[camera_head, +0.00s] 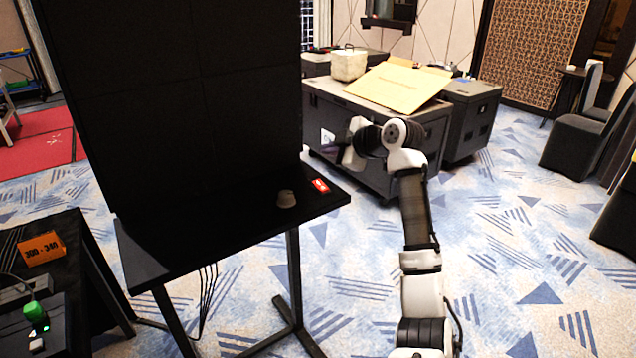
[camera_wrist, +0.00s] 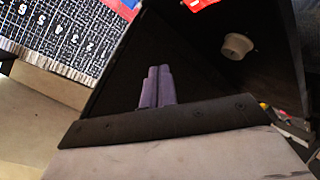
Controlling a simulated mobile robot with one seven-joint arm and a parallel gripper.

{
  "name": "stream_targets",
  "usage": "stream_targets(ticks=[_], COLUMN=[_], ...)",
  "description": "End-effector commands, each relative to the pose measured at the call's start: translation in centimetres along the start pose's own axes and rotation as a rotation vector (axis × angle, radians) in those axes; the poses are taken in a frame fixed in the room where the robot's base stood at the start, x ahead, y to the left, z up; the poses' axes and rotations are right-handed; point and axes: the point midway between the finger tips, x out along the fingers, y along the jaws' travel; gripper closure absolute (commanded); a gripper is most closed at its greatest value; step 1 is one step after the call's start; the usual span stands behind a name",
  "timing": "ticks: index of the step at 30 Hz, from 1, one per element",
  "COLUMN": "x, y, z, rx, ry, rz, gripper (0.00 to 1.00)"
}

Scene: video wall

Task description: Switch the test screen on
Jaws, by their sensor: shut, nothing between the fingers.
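A large black screen panel (camera_head: 170,100) stands dark on the left of the head view, with a black shelf (camera_head: 215,235) in front of it. A small beige knob-like piece (camera_head: 286,199) sits on the shelf near a red label (camera_head: 320,185). In the wrist view the pale round knob (camera_wrist: 237,46) is at the upper right, and the red label (camera_wrist: 200,4) is at the top edge. My gripper (camera_wrist: 158,72) is shut and empty, its two fingers side by side, apart from the knob. In the head view my wrist is right of the shelf; the fingers cannot be made out.
At the lower left a dark table bears an orange sign (camera_head: 41,249) and a box with a green knob (camera_head: 34,312) and a white button (camera_head: 36,343). Black cases (camera_head: 380,140) with cardboard on top stand behind my arm.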

Motion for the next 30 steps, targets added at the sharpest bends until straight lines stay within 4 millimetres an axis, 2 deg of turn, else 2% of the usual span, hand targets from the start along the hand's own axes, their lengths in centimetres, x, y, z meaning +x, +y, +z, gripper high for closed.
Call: stream_targets(ticks=[18, 30], x=[5.3, 5.8], y=[-4.0, -4.2], z=[3.9, 4.2], rx=[0.001, 0.0], ry=[0.0, 0.0], rz=[0.0, 0.001], gripper=[1.0, 1.0])
